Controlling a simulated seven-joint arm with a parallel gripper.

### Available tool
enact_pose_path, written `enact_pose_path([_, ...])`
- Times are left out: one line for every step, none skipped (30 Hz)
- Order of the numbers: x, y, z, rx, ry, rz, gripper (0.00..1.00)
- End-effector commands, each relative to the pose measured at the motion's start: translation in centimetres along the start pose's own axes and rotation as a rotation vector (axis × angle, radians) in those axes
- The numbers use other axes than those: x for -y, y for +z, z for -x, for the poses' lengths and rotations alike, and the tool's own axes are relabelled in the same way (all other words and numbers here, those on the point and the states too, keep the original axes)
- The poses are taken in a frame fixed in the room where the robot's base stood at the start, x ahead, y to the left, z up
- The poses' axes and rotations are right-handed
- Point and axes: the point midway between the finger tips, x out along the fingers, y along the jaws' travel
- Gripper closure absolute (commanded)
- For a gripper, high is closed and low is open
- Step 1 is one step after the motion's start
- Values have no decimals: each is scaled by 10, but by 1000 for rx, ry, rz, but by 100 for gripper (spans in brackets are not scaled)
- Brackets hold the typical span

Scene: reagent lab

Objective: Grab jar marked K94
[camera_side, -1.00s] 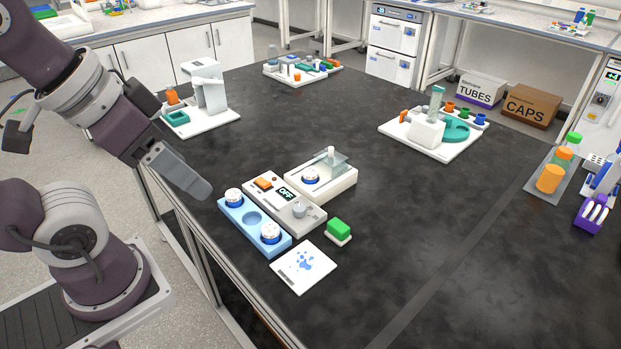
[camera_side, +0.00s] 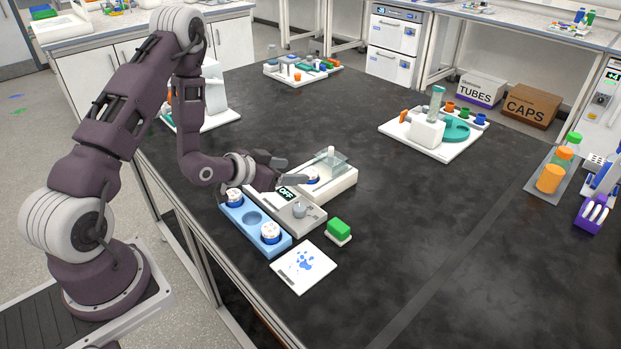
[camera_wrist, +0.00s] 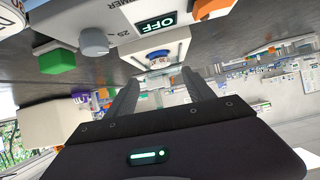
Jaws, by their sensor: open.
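Three small white-capped jars with blue bands show; I cannot read a K94 mark on any. One jar (camera_side: 312,176) sits in the white station (camera_side: 338,188) beside a clear plate. Two more, a rear jar (camera_side: 234,197) and a front jar (camera_side: 270,233), sit in the light blue rack (camera_side: 240,229) with an empty well between them. My gripper (camera_side: 287,170) is open and empty, low beside the station jar and over the back of the control box. In the wrist view a jar (camera_wrist: 159,56) shows beyond and between my open fingers (camera_wrist: 160,76), not between the tips.
The grey control box (camera_side: 292,208) has a display reading OFF and a knob. A green block (camera_side: 339,228) and a white card with blue splashes (camera_side: 303,266) lie in front. Other equipment trays stand farther back. The bench's right middle is clear.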

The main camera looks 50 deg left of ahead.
Motion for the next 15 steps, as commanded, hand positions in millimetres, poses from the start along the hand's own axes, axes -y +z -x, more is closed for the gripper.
enact_pose_path([1,9,-1,-15,2,20,38])
enact_pose_path([1,10,-1,-26,3,27,38])
enact_pose_path([1,12,-2,-36,5,33,38])
enact_pose_path([1,12,-4,-42,5,35,38])
enact_pose_path([1,12,-7,-46,5,35,38])
enact_pose_path([0,11,-12,-47,6,34,38])
enact_pose_path([0,11,-17,-47,6,34,38])
enact_pose_path([1,10,-21,-48,6,34,38])
enact_pose_path([1,9,-28,-47,5,33,38])
enact_pose_path([0,9,-33,-48,6,33,38])
enact_pose_path([0,8,-39,-48,7,33,38])
enact_pose_path([1,7,-48,-48,6,33,38])
enact_pose_path([1,6,-53,-49,5,33,38])
enact_pose_path([1,7,-59,-46,5,33,38])
enact_pose_path([1,7,-64,-46,6,33,38])
